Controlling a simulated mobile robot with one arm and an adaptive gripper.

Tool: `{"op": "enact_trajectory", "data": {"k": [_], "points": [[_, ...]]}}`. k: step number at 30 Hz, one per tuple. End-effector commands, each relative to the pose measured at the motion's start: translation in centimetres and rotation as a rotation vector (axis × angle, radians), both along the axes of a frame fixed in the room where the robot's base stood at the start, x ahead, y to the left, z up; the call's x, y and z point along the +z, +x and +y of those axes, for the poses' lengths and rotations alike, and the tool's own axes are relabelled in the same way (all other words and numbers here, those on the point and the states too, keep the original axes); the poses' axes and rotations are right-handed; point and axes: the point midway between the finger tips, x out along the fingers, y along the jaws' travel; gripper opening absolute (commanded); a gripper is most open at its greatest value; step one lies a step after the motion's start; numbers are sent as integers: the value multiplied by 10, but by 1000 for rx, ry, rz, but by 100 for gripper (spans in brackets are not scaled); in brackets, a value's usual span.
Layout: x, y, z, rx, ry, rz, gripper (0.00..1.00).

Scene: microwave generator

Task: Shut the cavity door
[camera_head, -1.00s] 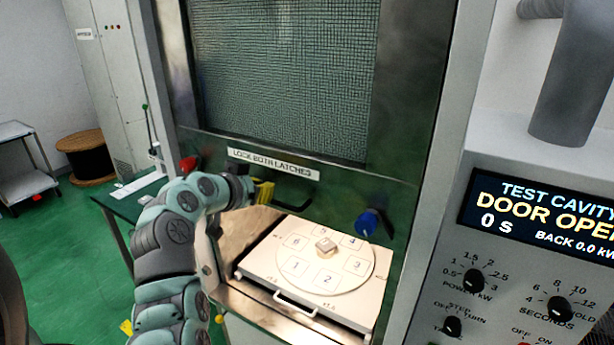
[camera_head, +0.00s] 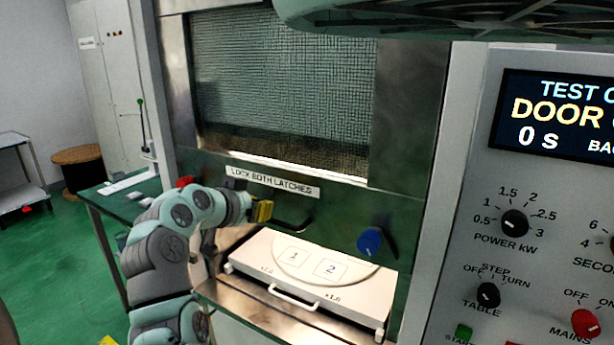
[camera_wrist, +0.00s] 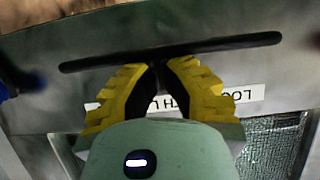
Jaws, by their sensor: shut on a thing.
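The cavity door (camera_head: 215,174) is a metal panel with a mesh window, raised above the cavity opening and partly lowered over it. It bears a "LOCK BOTH LATCHES" label and a black bar handle (camera_head: 292,223). In the wrist view, my gripper's yellow fingers (camera_wrist: 157,68) are shut on the black handle (camera_wrist: 225,46). A blue latch knob (camera_head: 370,241) is on the door's right and a red one (camera_head: 185,181) on its left. A white tray (camera_head: 345,308) with numbered spots shows in the opening below.
A control panel (camera_head: 550,200) at the right has knobs and a display, cut off at the edge, showing "DOOR" and "0 S". A green bench (camera_head: 110,200) stands at the left. A cable drum and a trolley stand behind on the green floor.

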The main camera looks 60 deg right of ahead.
Motion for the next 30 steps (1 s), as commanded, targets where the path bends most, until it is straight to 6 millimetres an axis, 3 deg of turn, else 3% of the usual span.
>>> {"op": "enact_trajectory", "data": {"k": [1,14,30], "points": [[-27,1,1,2,8,1,0],[-137,0,1,1,8,1,0],[-284,0,1,1,9,3,0]]}}
